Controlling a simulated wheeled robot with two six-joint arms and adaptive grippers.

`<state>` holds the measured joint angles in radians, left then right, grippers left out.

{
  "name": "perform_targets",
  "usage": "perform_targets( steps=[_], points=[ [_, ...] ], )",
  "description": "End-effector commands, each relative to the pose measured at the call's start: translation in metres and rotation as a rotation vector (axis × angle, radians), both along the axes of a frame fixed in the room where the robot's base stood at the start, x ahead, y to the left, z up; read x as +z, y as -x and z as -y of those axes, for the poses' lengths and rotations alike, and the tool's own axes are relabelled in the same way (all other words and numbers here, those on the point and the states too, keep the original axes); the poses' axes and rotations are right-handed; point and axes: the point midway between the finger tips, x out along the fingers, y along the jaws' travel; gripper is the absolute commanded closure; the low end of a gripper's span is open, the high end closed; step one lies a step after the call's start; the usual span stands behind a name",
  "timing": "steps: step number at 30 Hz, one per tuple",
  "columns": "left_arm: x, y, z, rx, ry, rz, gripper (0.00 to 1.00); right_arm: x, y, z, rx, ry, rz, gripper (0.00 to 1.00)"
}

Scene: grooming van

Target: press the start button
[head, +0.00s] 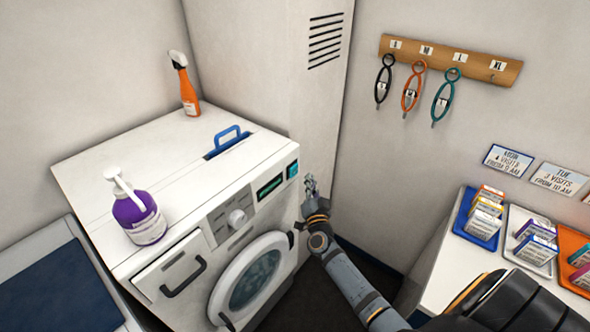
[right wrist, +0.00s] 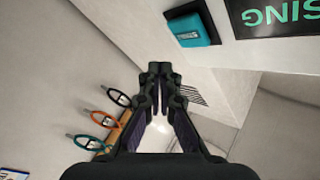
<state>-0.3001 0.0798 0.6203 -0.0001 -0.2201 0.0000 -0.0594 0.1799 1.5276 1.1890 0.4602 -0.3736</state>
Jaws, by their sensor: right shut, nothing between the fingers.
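The start button (head: 293,170) is a small teal block at the right end of the white washing machine's (head: 150,170) front panel. A dark display (head: 270,187) with green characters is just left of it. In the right wrist view the button (right wrist: 192,27) is at the top, with the display (right wrist: 280,17) showing large green letters, partly cut off. My right gripper (head: 310,186) is shut and empty, just right of the button. Its fingertips (right wrist: 160,68) appear below and left of the button in the wrist view, with a visible gap. My left gripper is out of view.
A purple pump bottle (head: 138,208) and an orange spray bottle (head: 185,85) stand on the machine. A blue handle (head: 226,136) sticks up from its top. Looped tools (head: 411,88) hang on the wall rack (head: 480,66). A side table (head: 445,262) with trays of boxes is at right.

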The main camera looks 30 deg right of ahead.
Motion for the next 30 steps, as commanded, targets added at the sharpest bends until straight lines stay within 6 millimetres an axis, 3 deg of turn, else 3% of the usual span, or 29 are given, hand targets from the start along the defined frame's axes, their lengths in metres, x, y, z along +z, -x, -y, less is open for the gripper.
perform_targets(
  steps=[7, 30],
  points=[
    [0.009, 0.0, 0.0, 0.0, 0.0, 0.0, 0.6, 0.001, 0.018, 0.008, 0.0, 0.001, 0.0, 1.0],
    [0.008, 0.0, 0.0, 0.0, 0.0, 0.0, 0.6, 0.0, 0.019, 0.008, 0.0, 0.0, 0.0, 1.0]
  ],
)
